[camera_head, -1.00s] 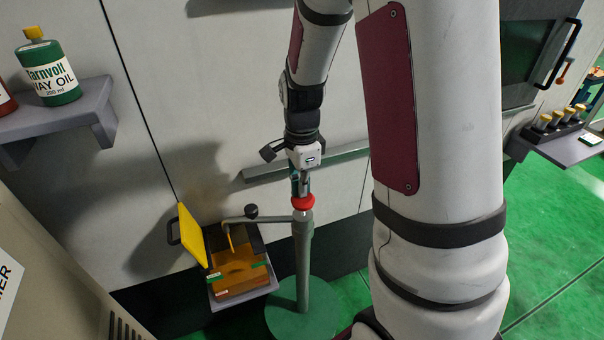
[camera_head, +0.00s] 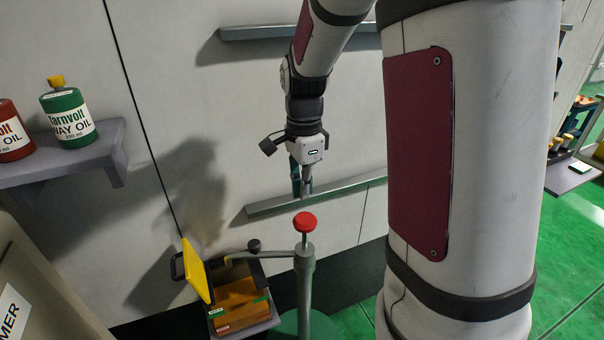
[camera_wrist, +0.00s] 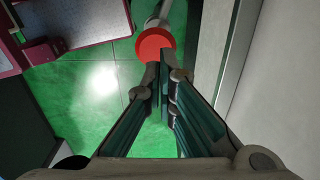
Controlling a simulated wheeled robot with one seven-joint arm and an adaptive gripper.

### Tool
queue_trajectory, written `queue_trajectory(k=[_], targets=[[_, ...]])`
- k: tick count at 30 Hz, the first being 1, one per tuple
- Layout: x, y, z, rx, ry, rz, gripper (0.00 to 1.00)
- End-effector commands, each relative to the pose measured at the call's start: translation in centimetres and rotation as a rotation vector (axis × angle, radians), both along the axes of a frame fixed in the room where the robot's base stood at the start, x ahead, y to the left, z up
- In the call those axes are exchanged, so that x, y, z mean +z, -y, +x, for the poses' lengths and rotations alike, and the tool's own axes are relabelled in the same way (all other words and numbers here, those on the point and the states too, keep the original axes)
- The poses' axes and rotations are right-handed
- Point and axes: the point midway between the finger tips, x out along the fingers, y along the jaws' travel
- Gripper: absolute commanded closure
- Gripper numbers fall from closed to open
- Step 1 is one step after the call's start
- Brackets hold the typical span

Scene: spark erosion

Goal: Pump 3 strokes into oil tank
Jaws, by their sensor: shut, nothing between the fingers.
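The pump's red knob (camera_head: 305,222) tops a grey-green post (camera_head: 305,285), and its spout reaches left over the oil tank. The oil tank (camera_head: 238,305) is an open box with orange-brown oil visible and a raised yellow lid (camera_head: 196,270). My gripper (camera_head: 306,194) points down just above the red knob, apart from it, shut and empty. In the wrist view the red knob (camera_wrist: 155,44) shows just beyond my fingertips (camera_wrist: 163,60), with part of the post behind it.
A shelf (camera_head: 70,165) at left holds a green oil bottle (camera_head: 70,118) with a yellow cap and a red bottle (camera_head: 12,135). Grey rails (camera_head: 340,193) run along the wall behind my gripper. A beige cabinet (camera_head: 35,285) stands at the lower left.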

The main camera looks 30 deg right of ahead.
Motion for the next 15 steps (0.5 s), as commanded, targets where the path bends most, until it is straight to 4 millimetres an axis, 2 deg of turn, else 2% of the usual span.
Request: queue_trajectory(k=[3, 6, 15], targets=[[1.9, 0.1, 0.1, -0.001, 0.005, -0.001, 1.0], [2.8, 0.1, 0.1, -0.002, 0.003, -0.001, 1.0], [3.5, 0.1, 0.0, -0.002, 0.001, -0.001, 1.0]])
